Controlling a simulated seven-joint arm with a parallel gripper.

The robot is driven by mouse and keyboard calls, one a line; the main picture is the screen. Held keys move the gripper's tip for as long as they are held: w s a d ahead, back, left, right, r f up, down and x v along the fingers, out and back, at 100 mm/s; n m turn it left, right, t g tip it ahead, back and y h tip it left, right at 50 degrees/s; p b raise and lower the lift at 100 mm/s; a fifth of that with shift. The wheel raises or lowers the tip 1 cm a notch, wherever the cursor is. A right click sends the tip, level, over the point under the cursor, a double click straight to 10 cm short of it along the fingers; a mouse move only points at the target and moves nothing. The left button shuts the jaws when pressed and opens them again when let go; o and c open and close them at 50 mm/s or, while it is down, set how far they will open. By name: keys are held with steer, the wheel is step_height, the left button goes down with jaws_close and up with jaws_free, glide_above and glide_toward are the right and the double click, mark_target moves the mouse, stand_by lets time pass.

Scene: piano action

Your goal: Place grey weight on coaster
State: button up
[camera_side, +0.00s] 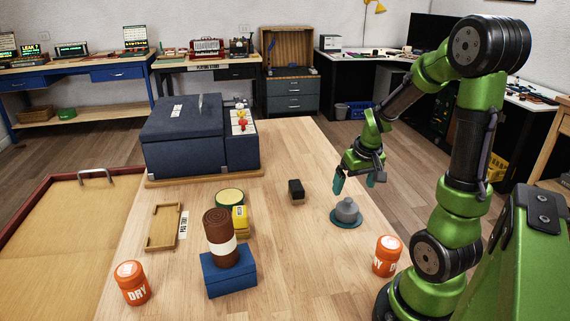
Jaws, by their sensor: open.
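The grey weight (346,207) is a small rounded metal piece with a knob on top. It stands upright on the round teal coaster (335,222), which lies flat on the wooden table and shows as a rim around the weight. My gripper (354,184) is above the weight and slightly behind it in the picture. Its two teal fingertips are spread apart, with nothing between them. The gripper looks clear of the weight.
A small black block (296,190) lies left of the coaster. An orange jar (386,256) stands to the right front. A brown roll (220,238) on a blue box (229,281), a yellow box (240,219) and a wooden tray (163,228) are further left. The front middle is clear.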

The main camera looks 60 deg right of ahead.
steer(key=a+r+n+t+y, duration=0.1)
steer(key=a+r+t+y, duration=0.1)
steer(key=a+r, duration=0.5)
steer(key=a+r+n+t+y, duration=0.2)
steer(key=a+r, duration=0.4)
steer(key=a, duration=1.3)
steer(key=shift+s+r+t, duration=0.3)
steer(key=shift+s+r, duration=0.05)
steer(key=shift+r, duration=0.05)
